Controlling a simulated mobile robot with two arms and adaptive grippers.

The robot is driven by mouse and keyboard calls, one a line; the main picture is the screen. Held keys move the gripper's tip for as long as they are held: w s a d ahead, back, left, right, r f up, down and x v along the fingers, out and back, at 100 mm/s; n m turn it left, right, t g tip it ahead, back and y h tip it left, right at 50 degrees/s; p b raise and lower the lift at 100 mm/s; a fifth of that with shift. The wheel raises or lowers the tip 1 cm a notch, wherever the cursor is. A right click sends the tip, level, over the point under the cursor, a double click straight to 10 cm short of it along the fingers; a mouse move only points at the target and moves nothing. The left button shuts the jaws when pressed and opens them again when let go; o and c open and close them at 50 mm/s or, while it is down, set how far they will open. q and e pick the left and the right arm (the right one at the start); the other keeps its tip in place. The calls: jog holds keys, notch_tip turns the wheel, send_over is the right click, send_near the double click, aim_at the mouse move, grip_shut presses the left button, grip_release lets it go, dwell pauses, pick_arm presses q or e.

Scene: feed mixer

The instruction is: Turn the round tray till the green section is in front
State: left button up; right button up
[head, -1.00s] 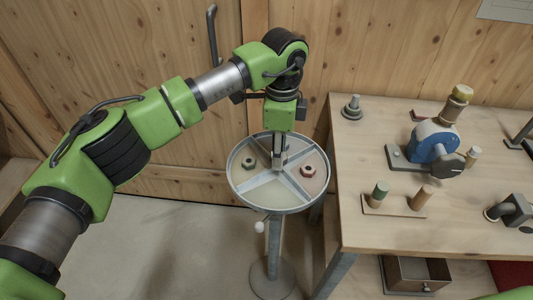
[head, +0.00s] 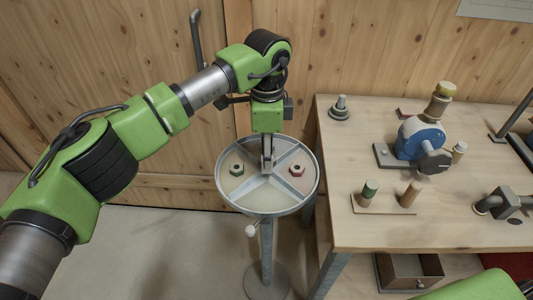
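The round tray (head: 267,211) stands on a grey post and has metal dividers (head: 285,190) making several sections. The right section holds a red nut-like piece (head: 297,170). The front section is pale and shows no piece; the back section is partly hidden by my arm. My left gripper (head: 267,163) points down over the tray's middle, near where the dividers meet. Its fingers look close together, but I cannot tell whether they grip a divider. My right gripper is not in view.
A white ball knob (head: 251,230) hangs below the tray's front rim. A wooden bench (head: 370,238) stands close on the right, with a blue machine (head: 420,138), pegs and metal fittings. A wooden wall rises behind. The floor at the left front is clear.

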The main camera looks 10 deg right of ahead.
pick_arm(q)
jog(key=shift+o, duration=0.2)
jog(key=shift+r, duration=0.15)
notch_tip(320, 180, up, 12)
dwell(0.5)
